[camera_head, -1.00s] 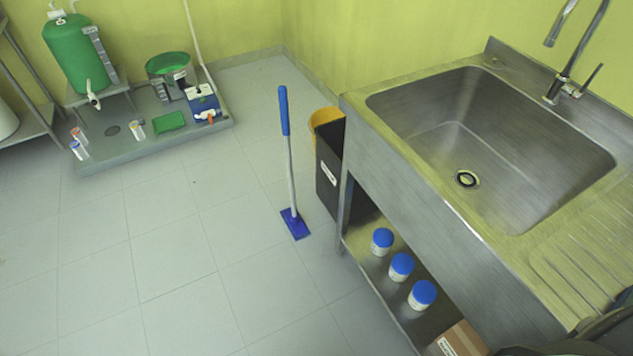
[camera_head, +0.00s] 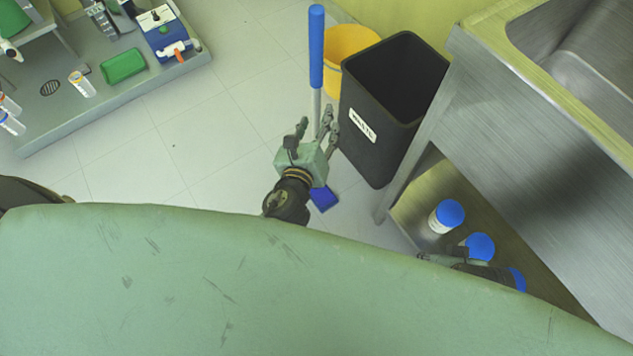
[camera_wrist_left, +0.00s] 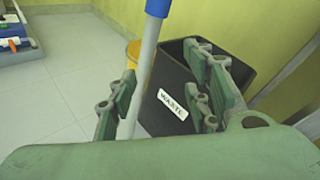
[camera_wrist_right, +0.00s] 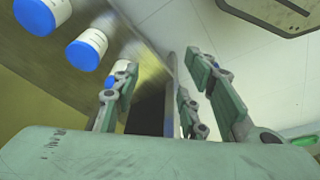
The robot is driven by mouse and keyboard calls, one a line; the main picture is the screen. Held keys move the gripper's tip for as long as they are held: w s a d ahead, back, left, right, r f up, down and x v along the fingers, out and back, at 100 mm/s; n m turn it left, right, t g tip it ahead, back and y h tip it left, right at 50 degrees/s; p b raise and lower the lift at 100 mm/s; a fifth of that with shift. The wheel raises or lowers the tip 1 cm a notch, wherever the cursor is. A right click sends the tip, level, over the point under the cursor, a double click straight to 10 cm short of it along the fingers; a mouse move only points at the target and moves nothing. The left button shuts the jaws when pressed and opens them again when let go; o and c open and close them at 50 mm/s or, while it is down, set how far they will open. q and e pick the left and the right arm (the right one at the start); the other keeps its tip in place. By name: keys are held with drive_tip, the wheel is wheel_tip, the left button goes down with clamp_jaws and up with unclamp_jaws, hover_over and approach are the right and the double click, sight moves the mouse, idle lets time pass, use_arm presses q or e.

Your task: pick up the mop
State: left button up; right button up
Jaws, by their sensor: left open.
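The mop stands upright, with a blue grip (camera_head: 317,48), a pale shaft and a blue head (camera_head: 323,199) on the floor. My left gripper (camera_head: 316,122) is open at the shaft below the blue grip and hides part of it in the head view. In the left wrist view the shaft (camera_wrist_left: 134,92) runs between the spread fingers (camera_wrist_left: 165,72), nearer the left finger. My right gripper (camera_wrist_right: 160,85) is open and appears empty. In the head view it shows only partly, near the blue-capped bottles under the sink.
A black waste bin (camera_head: 385,150) stands close right of the mop, with a yellow bucket (camera_head: 346,70) behind it. The steel sink bench (camera_head: 540,130) is at the right, with blue-capped bottles (camera_head: 447,215) on its lower shelf. Tiled floor (camera_head: 225,125) is clear at left.

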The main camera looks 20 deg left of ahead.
sight(315, 75)
use_arm(q)
drive_tip(key=r+m, duration=0.1)
drive_tip(key=r, duration=0.1)
drive_tip(key=a+r+m+t+y+b, duration=0.1)
drive_tip(key=r, duration=0.2)
drive_tip(key=w+r+m+t, duration=0.1)
drive_tip(key=r, duration=0.2)
drive_tip(key=shift+a+r+m, duration=0.15)
drive_tip(key=shift+a+m, duration=0.15)
drive_tip(key=w, duration=0.4)
drive_tip(key=w+a, duration=0.1)
drive_tip(key=w, duration=0.1)
drive_tip(key=shift+w+r, duration=0.25)
drive_tip(key=shift+w, duration=0.45)
use_arm(e)
drive_tip(key=v, duration=0.3)
drive_tip(key=shift+r, duration=0.15)
use_arm(q)
drive_tip(key=c, duration=1.1)
clamp_jaws()
drive_tip(key=shift+r, duration=0.25)
